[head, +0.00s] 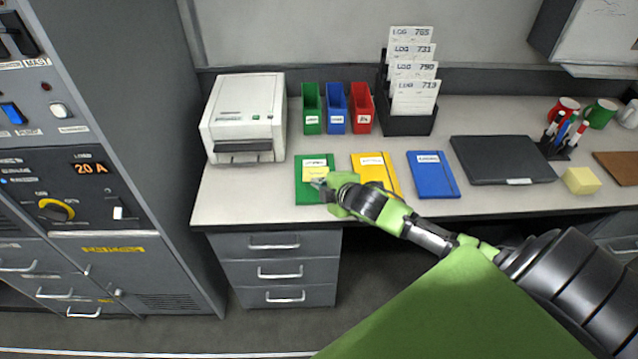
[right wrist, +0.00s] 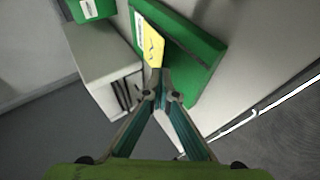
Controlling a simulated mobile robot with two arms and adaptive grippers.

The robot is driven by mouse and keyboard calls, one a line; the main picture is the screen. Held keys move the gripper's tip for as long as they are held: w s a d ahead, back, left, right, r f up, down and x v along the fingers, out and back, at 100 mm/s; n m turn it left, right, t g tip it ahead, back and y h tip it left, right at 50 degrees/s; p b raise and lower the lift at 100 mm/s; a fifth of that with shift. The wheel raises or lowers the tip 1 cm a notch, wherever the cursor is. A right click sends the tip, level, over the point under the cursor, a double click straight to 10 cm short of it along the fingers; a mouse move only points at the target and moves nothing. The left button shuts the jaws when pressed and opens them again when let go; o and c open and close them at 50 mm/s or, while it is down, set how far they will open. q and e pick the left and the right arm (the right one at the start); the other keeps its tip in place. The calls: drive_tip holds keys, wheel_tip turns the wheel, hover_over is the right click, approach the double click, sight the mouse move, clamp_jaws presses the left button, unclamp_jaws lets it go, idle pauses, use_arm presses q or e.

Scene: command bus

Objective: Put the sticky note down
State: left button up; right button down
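A small yellow sticky note (head: 315,171) is over the green notebook (head: 308,194), just below the notebook's white label. My right gripper (head: 322,184) is at the note's near edge. In the right wrist view my right gripper's fingertips (right wrist: 158,76) come together on the near end of the sticky note (right wrist: 153,46), which sticks out over the green notebook (right wrist: 195,50). I cannot tell whether the note touches the cover. My left gripper is not in view.
A yellow notebook (head: 380,177) and a blue notebook (head: 433,177) lie to the right, then a closed black laptop (head: 502,159). A yellow note pad (head: 580,181) lies farther right. A white printer (head: 245,116) stands behind left. The bare desk (head: 241,198) is free left of the green notebook.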

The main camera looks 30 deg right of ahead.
drive_tip(key=shift+f, duration=0.25)
drive_tip(key=shift+f, duration=0.2)
drive_tip(key=c, duration=2.6)
unclamp_jaws()
drive_tip(key=shift+o, duration=0.2)
drive_tip(key=shift+r, duration=0.15)
drive_tip(key=d+v, duration=0.1)
drive_tip(key=v, duration=1.1)
drive_tip(key=shift+a, duration=0.45)
